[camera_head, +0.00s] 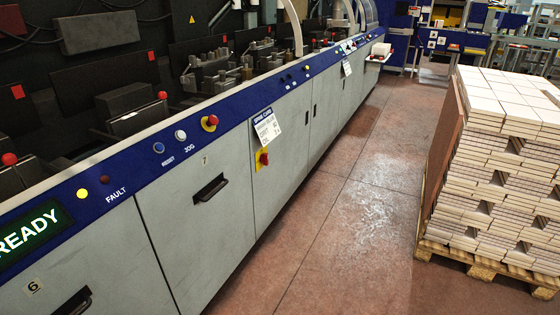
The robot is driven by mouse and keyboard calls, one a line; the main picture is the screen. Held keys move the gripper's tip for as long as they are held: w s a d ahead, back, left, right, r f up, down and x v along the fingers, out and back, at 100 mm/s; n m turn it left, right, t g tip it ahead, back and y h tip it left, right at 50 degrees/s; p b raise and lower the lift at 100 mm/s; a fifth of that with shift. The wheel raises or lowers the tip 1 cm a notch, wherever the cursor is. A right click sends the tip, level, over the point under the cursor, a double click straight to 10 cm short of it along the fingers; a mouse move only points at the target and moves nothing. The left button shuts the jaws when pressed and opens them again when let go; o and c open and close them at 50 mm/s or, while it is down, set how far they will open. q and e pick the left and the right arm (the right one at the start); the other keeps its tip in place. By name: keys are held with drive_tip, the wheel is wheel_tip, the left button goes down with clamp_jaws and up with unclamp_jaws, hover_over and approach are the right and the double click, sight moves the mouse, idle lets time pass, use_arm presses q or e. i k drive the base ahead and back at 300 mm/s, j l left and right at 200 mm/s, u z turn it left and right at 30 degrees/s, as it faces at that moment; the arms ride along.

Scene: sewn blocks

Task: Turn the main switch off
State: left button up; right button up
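A red rotary switch (264,158) on a yellow plate sits on the grey front panel of the long machine, right of the door marked 7. It looks like the main switch; its position is too small to read. A white paper tag (267,126) with a blue header hangs just above it. Neither of my grippers shows in the head view.
A pallet (484,268) stacked with white blocks stands at right. The reddish floor (340,210) between is clear.

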sight(264, 158)
drive_tip(key=i, duration=0.35)
drive_tip(key=i+u, duration=0.25)
drive_tip(key=u, duration=0.2)
drive_tip(key=i+l+u, duration=0.15)
drive_tip(key=u, duration=0.25)
drive_tip(key=i, duration=0.05)
